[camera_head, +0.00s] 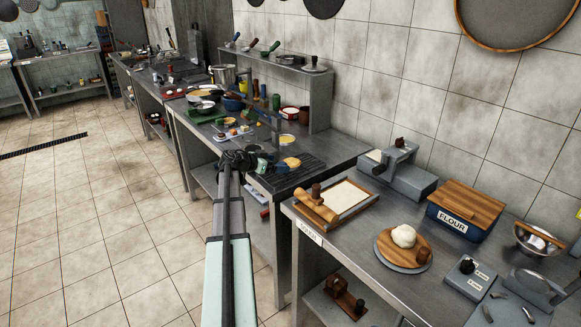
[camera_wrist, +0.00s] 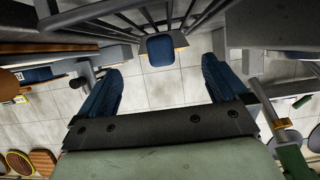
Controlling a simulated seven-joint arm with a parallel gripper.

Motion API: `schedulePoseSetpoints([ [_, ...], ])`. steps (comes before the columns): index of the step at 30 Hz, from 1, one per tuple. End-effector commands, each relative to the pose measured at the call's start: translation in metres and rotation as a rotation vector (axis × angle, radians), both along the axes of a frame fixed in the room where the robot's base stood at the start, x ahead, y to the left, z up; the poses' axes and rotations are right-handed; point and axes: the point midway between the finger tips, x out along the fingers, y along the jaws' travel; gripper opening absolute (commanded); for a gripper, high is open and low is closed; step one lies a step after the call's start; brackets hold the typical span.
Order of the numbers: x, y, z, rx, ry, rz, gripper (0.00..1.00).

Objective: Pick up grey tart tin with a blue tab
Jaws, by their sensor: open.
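My gripper (camera_head: 238,160) is at the near edge of the counter with the dark ribbed rack. In the wrist view its two dark blue fingers are spread apart, with nothing between the tips (camera_wrist: 161,66) but floor tiles beyond. A small blue square piece (camera_wrist: 160,47) with a tan edge lies just past the fingertips, beside dark bars. It may be the blue tab, but I cannot tell for sure. I cannot make out the grey tart tin's body in either view.
The dark ribbed rack (camera_head: 287,178) bears a yellow round item (camera_head: 291,162). To the right, a counter holds a tray with a rolling pin (camera_head: 316,206), a dough board (camera_head: 387,254) and a flour box (camera_head: 448,219). Open floor (camera_head: 110,220) lies left.

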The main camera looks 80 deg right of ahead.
Motion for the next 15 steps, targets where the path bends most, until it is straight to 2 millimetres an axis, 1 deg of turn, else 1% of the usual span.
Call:
schedulePoseSetpoints([
  [5, -0.004, -0.006, -0.003, 0.0, 0.0, -0.001, 1.0],
  [12, -0.02, -0.029, -0.015, 0.002, 0.0, -0.001, 1.0],
  [15, -0.028, -0.036, -0.019, 0.002, 0.001, -0.002, 1.0],
])
